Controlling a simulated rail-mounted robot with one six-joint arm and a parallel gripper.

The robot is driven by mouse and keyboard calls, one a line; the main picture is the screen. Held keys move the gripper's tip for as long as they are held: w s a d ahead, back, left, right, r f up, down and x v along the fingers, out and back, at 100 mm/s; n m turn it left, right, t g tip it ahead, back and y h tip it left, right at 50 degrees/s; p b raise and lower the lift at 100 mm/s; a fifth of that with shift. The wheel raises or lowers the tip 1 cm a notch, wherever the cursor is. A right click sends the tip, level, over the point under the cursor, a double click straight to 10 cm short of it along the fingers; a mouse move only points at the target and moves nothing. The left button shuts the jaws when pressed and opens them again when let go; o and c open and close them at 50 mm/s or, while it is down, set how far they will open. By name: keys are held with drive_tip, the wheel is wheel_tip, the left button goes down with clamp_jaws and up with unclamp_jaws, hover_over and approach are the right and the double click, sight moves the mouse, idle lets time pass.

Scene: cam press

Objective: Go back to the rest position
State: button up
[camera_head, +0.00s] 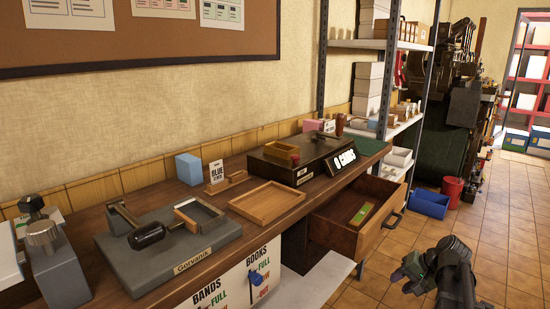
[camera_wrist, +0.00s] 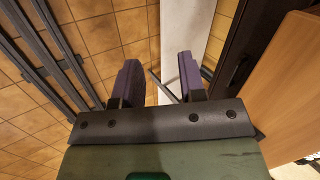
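My gripper (camera_head: 411,274) is at the lower right in the head view, out over the tiled floor and to the right of the workbench (camera_head: 290,205). In the wrist view my gripper (camera_wrist: 160,78) shows two purple-grey fingers spread apart. Nothing is between them. Floor tiles and part of a white panel show beyond the fingers. My gripper touches nothing that I can see.
An open drawer (camera_head: 350,240) with a green item sticks out of the bench, left of my gripper. A blue bin (camera_head: 429,204) and red bucket (camera_head: 452,190) stand on the floor behind. A grey press (camera_head: 165,255) and wooden tray (camera_head: 268,208) are on the bench.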

drive_tip(key=s+a+f+n+g+h, duration=0.1)
drive_tip(key=s+a+n+g+h, duration=0.15)
drive_tip(key=s+a, duration=0.6)
drive_tip(key=s+a+f+n+g+h, duration=0.1)
drive_tip(key=s+a+f+n+h, duration=0.2)
drive_tip(key=a, duration=1)
wheel_tip(320, 180, up, 27)
drive_tip(key=n+p, duration=0.1)
drive_tip(key=p, duration=2.5)
drive_tip(key=shift+s+a, duration=0.25)
drive_tip(key=shift+a, duration=0.15)
